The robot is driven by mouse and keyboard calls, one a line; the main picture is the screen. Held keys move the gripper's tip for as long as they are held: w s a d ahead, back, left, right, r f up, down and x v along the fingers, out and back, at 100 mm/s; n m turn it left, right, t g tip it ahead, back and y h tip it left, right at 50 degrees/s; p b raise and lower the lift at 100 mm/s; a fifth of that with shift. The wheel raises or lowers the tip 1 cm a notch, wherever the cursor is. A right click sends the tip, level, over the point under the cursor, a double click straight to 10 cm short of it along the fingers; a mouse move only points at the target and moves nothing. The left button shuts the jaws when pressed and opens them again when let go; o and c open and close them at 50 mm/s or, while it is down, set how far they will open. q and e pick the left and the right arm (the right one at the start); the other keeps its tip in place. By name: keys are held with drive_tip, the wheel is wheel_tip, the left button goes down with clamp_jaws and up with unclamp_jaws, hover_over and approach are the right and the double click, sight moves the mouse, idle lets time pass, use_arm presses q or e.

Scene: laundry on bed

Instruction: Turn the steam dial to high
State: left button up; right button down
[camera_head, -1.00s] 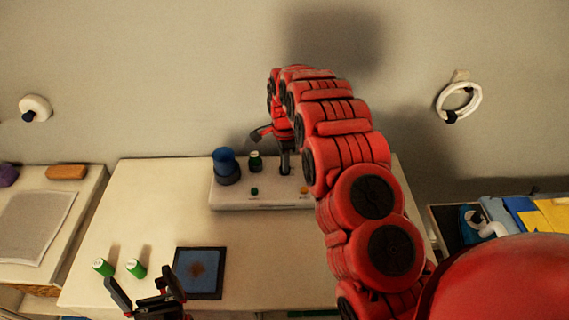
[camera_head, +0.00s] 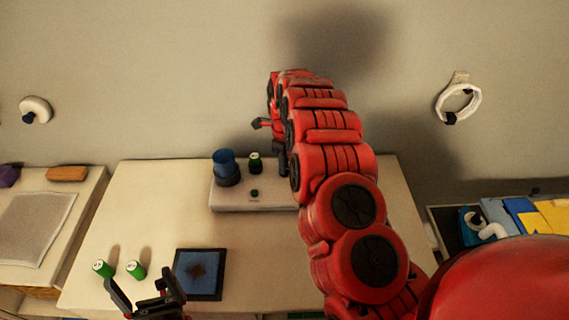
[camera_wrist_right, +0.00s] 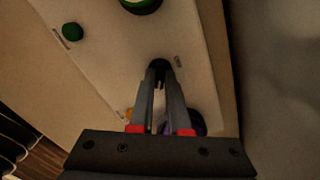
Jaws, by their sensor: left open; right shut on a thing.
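A pale control panel (camera_head: 232,200) sits at the back of the table. It carries a blue cylinder on a dark base (camera_head: 226,166), a green-topped dark knob (camera_head: 255,162) and a small green button (camera_head: 255,194). My right gripper (camera_head: 281,172) points down at the panel's right part, which my arm partly hides. In the right wrist view its fingers (camera_wrist_right: 161,78) are closed on a small dark dial (camera_wrist_right: 158,64) set in the panel, with small markings beside it too small to read. My left gripper (camera_head: 141,284) is open and empty above the table's front.
A side table at left holds a grey cloth (camera_head: 36,228) and an orange block (camera_head: 67,174). Folded cloths (camera_head: 550,214) lie at right. The table's middle is clear.

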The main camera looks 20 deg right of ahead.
idle(0.4)
drive_tip(key=c, duration=0.9)
unclamp_jaws()
drive_tip(key=shift+r, duration=0.1)
wheel_tip(320, 180, up, 6)
drive_tip(key=p, duration=0.2)
drive_tip(key=shift+w+a+f+p, duration=0.1)
drive_tip(key=shift+a+f+p, duration=0.1)
drive_tip(key=shift+p, duration=0.15)
drive_tip(key=r+b, duration=0.1)
drive_tip(key=r, duration=0.6)
drive_tip(key=r+b, duration=0.1)
drive_tip(key=r, duration=0.3)
drive_tip(key=shift+d+r+b, duration=0.25)
drive_tip(key=shift+r+b, duration=0.05)
